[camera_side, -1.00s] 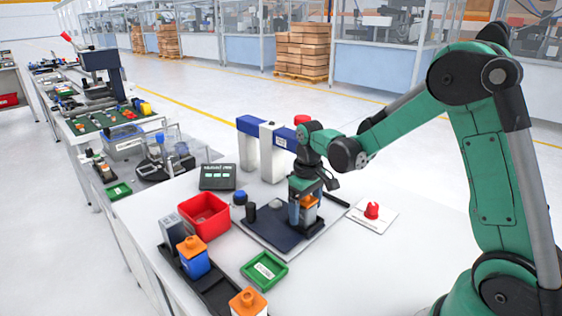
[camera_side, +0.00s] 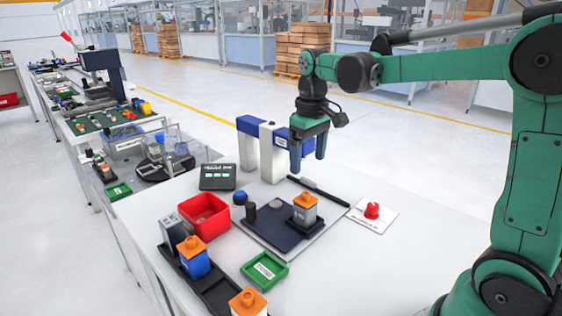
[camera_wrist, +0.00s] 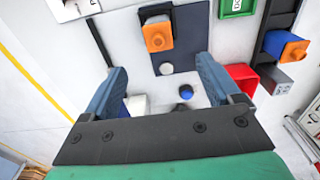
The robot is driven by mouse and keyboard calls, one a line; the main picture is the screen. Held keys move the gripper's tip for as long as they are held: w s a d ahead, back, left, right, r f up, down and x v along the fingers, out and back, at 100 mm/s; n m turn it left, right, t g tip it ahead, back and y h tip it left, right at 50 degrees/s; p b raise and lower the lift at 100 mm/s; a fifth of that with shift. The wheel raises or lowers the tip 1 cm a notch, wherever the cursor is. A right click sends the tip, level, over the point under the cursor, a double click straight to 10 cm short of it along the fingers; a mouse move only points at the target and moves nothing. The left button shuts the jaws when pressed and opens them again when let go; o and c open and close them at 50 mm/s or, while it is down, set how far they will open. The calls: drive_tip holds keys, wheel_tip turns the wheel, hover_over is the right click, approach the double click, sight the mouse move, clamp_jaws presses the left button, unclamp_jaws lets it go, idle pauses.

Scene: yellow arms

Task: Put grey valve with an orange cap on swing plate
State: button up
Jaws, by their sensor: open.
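The grey valve with an orange cap (camera_side: 304,212) stands upright in a black holder at the right end of a dark navy plate (camera_side: 268,232), which appears to be the swing plate. It also shows near the top of the wrist view (camera_wrist: 156,38), and the plate there is behind it (camera_wrist: 188,30). My gripper (camera_side: 308,166) is above the valve, apart from it. Its two blue fingers are spread and empty, seen also in the wrist view (camera_wrist: 158,68). The valve's lower sides are partly hidden by the holder.
A black tray (camera_side: 214,286) at the front left holds a blue valve with an orange cap (camera_side: 194,260) and other parts. A red bin (camera_side: 204,215), green tray (camera_side: 264,270) and red button (camera_side: 371,211) are nearby. A white post with a blue top (camera_side: 272,150) stands behind.

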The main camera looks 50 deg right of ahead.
drive_tip(key=s+a+f+t, duration=0.2)
drive_tip(key=s+a+t, duration=0.5)
drive_tip(key=a, duration=0.1)
drive_tip(key=shift+s+f, duration=0.2)
drive_tip(key=shift+s, duration=0.1)
drive_tip(key=shift+a, duration=0.1)
